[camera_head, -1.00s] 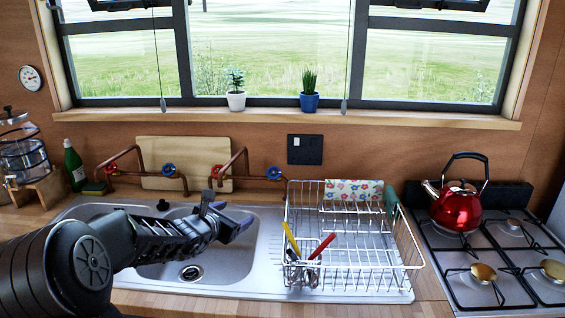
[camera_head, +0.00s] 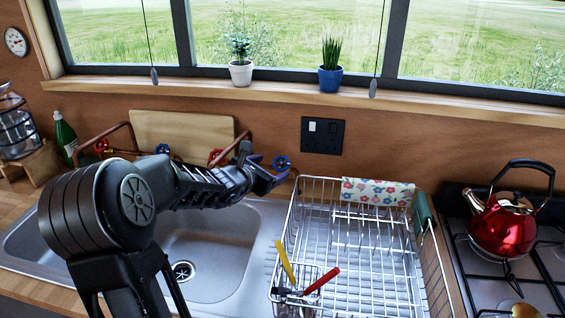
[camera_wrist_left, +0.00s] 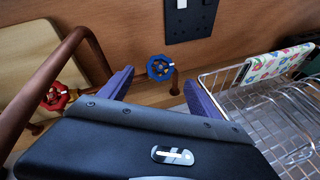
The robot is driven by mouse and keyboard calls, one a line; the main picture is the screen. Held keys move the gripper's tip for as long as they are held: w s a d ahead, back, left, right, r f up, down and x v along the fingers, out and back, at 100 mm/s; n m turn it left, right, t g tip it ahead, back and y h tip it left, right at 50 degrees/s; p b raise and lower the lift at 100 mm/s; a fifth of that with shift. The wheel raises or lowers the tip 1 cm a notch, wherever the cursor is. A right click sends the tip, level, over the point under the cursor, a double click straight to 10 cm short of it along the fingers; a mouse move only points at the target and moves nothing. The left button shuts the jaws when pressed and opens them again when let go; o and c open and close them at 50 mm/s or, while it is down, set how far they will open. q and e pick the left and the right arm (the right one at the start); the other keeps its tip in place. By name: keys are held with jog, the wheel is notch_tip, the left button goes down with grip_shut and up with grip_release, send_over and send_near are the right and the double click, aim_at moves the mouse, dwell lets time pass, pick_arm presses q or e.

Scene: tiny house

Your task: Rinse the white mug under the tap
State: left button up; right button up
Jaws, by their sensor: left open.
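No white mug shows in either view. My left gripper (camera_head: 276,174) is open and empty, reaching over the back of the sink (camera_head: 222,245) beside the blue tap handle (camera_head: 282,163). In the left wrist view the purple fingers of the gripper (camera_wrist_left: 157,90) stand apart, with the blue handle (camera_wrist_left: 160,67) beyond and between them. I cannot tell whether they touch it. The copper tap pipe (camera_wrist_left: 45,82) and a red handle (camera_wrist_left: 54,97) are on the left. My arm hides part of the taps and basins in the head view. My right gripper is not in view.
A wire dish rack (camera_head: 350,245) with a flowered cloth (camera_head: 377,191) stands right of the sink. A red kettle (camera_head: 503,225) is on the stove. A cutting board (camera_head: 180,133) leans on the wall, a green bottle (camera_head: 65,135) at left. Potted plants line the sill.

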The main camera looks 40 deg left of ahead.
aim_at(281, 165)
pick_arm(q)
jog(key=shift+b+x, duration=0.35)
jog(key=shift+x, duration=3.6)
jog(key=shift+c, duration=0.2)
jog(key=c, duration=1.3)
jog(key=shift+f+b, duration=0.2)
jog(key=shift+b, duration=0.65)
jog(key=n+y+b, duration=0.2)
jog(key=n+b, duration=0.1)
jog(key=b, duration=0.9)
jog(key=n+g+y+b, duration=0.1)
jog(key=n+b, duration=0.3)
jog(key=b, duration=0.8)
jog(key=shift+f+n+y+b, duration=0.1)
jog(key=shift+n+y+b, duration=0.2)
jog(key=shift+y, duration=0.4)
jog(key=shift+w+n+g+y+b, duration=0.1)
jog(key=shift+n+g+y+b, duration=0.25)
jog(key=shift+n+b, duration=0.35)
jog(key=shift+r+n+g+y, duration=0.25)
jog(key=shift+n+g+y, duration=0.1)
jog(key=shift+n, duration=0.45)
